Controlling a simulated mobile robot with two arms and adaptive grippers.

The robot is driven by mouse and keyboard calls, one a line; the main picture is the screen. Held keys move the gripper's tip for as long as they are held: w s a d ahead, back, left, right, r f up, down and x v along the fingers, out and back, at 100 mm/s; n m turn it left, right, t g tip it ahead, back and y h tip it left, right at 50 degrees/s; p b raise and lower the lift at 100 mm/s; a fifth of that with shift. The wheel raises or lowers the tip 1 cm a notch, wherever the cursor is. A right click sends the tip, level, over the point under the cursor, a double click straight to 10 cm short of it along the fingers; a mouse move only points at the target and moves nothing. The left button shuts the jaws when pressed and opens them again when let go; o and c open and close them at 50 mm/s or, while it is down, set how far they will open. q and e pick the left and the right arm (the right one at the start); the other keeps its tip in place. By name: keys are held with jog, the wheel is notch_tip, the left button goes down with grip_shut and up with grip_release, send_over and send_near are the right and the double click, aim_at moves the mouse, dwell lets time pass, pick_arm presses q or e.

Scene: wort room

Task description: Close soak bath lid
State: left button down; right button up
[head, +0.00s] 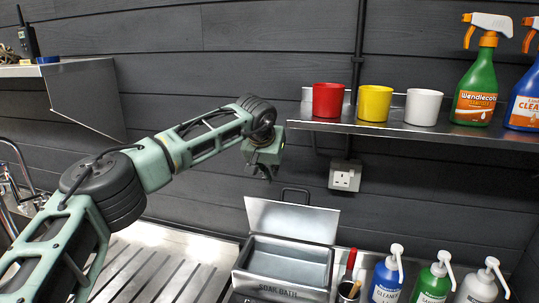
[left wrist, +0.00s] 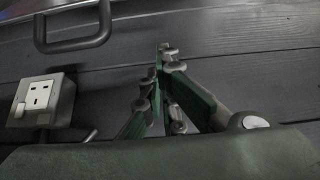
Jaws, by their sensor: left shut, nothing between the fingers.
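The soak bath (head: 285,262) is a metal box with its name on the front, standing on the counter against the dark wall. Its lid (head: 292,220) is open and tilted up at the back, with a dark handle (head: 296,190) on its upper edge. The handle also shows at the upper left of the left wrist view (left wrist: 75,45). My left gripper (head: 265,172) is above the lid and left of the handle, apart from both. Its fingers (left wrist: 165,52) are shut and empty. My right gripper is in neither view.
A wall shelf above right holds red (head: 328,100), yellow (head: 375,103) and white (head: 423,107) cups and spray bottles (head: 478,80). A socket (head: 345,176) is on the wall. A tool pot (head: 348,291) and pump bottles (head: 435,283) stand right of the bath. A ribbed drainer (head: 160,275) lies left.

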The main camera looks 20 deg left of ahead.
pick_arm(q)
jog(key=s+f+p, duration=0.2)
jog(key=s, duration=0.1)
jog(key=shift+f, duration=0.2)
dwell(0.3)
